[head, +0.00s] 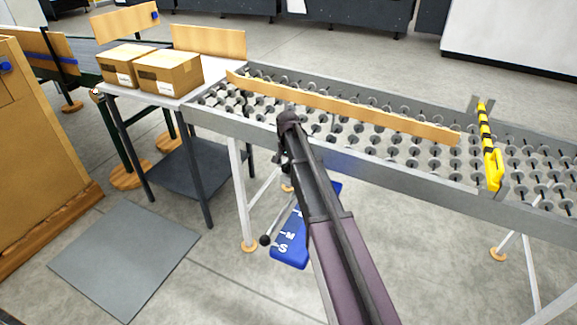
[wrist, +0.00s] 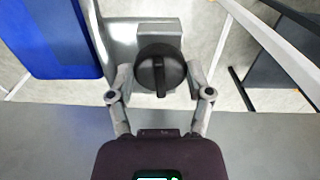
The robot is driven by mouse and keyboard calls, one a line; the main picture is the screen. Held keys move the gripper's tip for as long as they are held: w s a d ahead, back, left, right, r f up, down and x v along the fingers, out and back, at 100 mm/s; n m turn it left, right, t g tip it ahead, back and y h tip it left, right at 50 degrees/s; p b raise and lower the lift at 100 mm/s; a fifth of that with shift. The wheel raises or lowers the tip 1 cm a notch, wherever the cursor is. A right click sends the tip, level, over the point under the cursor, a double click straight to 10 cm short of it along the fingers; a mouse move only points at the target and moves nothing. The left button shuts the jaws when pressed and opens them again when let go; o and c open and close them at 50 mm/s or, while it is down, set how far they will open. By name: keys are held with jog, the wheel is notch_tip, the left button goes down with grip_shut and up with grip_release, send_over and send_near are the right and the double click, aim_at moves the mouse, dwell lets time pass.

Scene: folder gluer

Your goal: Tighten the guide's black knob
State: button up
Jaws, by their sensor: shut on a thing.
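The black knob (wrist: 160,62) is round with a raised bar across its face. It sits in front of a grey metal block (wrist: 145,33) in the wrist view. My gripper (wrist: 160,78) has one finger on each side of the knob and is shut on it. In the head view my gripper (head: 284,158) is at the near side rail of the roller conveyor, and the knob is hidden there by my arm. The guide (head: 345,110), a long wooden-coloured bar, lies slantwise over the conveyor's rollers.
The conveyor's side rail (head: 400,182) runs along my gripper. Below is a blue panel with size letters (head: 290,252) and a rod with a black ball (head: 265,240). A yellow-and-black bar (head: 488,145) crosses the conveyor at right. Two cartons (head: 168,73) stand on a table at left.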

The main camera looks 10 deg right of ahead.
jog(key=shift+s+d+m, duration=0.1)
jog(key=shift+s+m, duration=0.1)
jog(key=shift+m, duration=0.3)
jog(key=o, duration=1.1)
jog(key=shift+o, duration=0.2)
jog(key=shift+w, duration=0.1)
jog(key=shift+w+r, duration=0.1)
